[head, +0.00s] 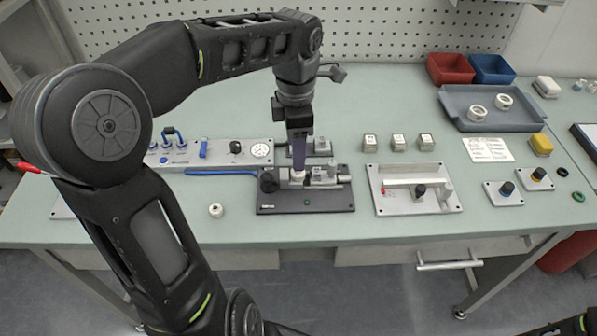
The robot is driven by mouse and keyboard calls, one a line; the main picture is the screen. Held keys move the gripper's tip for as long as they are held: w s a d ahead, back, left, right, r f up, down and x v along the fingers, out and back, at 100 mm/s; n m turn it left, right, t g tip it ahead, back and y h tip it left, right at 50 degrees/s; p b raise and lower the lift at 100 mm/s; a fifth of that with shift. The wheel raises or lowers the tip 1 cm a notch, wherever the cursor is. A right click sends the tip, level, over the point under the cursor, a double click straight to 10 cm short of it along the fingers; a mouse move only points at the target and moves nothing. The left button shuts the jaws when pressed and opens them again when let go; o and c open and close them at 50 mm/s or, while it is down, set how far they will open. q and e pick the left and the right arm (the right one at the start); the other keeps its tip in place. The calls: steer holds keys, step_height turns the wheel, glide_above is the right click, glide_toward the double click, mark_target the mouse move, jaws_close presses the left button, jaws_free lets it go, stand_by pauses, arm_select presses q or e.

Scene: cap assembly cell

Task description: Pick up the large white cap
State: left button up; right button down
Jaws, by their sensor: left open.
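My left gripper (299,160) points down over the dark fixture plate (305,204) at the middle of the table and is open. Its fingers are right above, or around, a small white piece (298,176) on that fixture; they partly hide it, and I cannot tell if they touch it. A round white cap-like piece (216,210) lies alone on the table left of the fixture. Two white ring-shaped pieces (477,112) (503,101) lie in the grey tray (522,120) at the back right. I cannot tell by size which is the large white cap. My right gripper is not visible.
A grey panel (214,155) with a gauge and blue handles stands behind left. A light plate with a handle (440,205) lies right of the fixture, with several small metal blocks (398,143) behind it. Red (450,68) and blue (492,69) bins stand at the back.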

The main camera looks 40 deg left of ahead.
mark_target(298, 173)
arm_select(q)
steer(key=shift+f, duration=0.55)
steer(key=shift+w+f+p, duration=0.2)
steer(key=shift+f+p, duration=0.3)
steer(key=shift+f, duration=2.1)
steer(key=shift+c, duration=0.3)
steer(key=c, duration=0.9)
steer(key=shift+c, duration=0.3)
